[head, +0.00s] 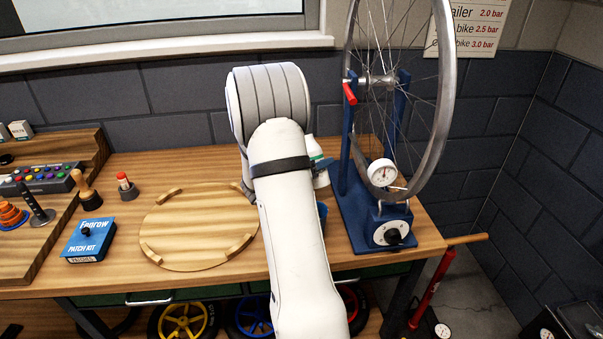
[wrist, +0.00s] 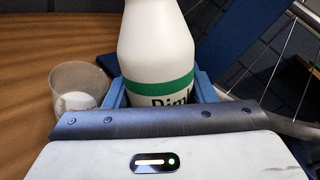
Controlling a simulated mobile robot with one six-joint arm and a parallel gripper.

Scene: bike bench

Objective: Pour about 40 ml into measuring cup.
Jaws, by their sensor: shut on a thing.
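A white bottle with a green stripe and dark lettering (wrist: 158,50) fills the middle of the wrist view. My gripper (wrist: 160,88) is shut on it, with a blue finger on each side. In the head view a bit of the bottle (head: 314,150) shows past the right side of my arm, which hides most of it and the gripper. The bottle looks about upright. The clear measuring cup (wrist: 80,85) stands to the left of the bottle in the wrist view, apart from it, with some white content at its bottom. My arm mostly or wholly hides the cup in the head view.
A blue wheel stand (head: 357,210) with a wheel and dial gauge is close on the right. A round wooden board with raised rim pieces (head: 195,232) lies left of my arm. The blue patch kit box (head: 88,240) and a wooden-handled tool (head: 86,190) are farther left.

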